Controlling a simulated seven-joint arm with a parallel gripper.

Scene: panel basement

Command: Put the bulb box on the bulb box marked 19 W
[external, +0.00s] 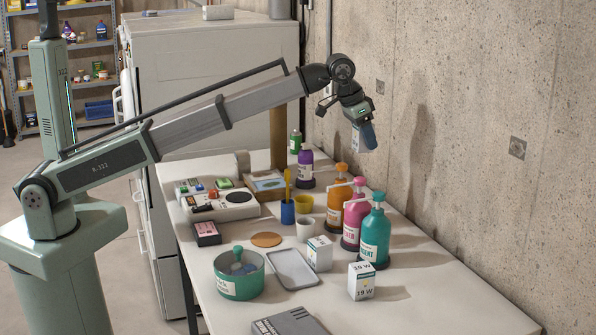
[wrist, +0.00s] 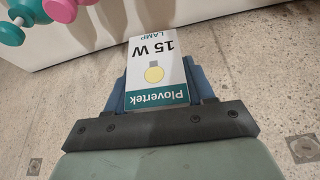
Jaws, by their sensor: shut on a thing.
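My gripper (external: 365,134) is up in the air over the far right part of the table, near the wall. It is shut on a white bulb box (external: 357,139). In the wrist view this bulb box (wrist: 157,75) reads "15 W", "LAMP" and "Plovertek", with a bulb picture, between blue fingers. The bulb box marked 19 W (external: 362,282) stands upright on the table at the front right, well below and apart from my gripper. A second white box (external: 320,253) stands behind it to the left; its marking is too small to read.
Teal (external: 375,236), pink (external: 354,222) and orange (external: 338,197) pump bottles stand behind the 19 W box. A metal tray (external: 292,270) and a green pot (external: 240,276) are to its left. Free table lies to its right.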

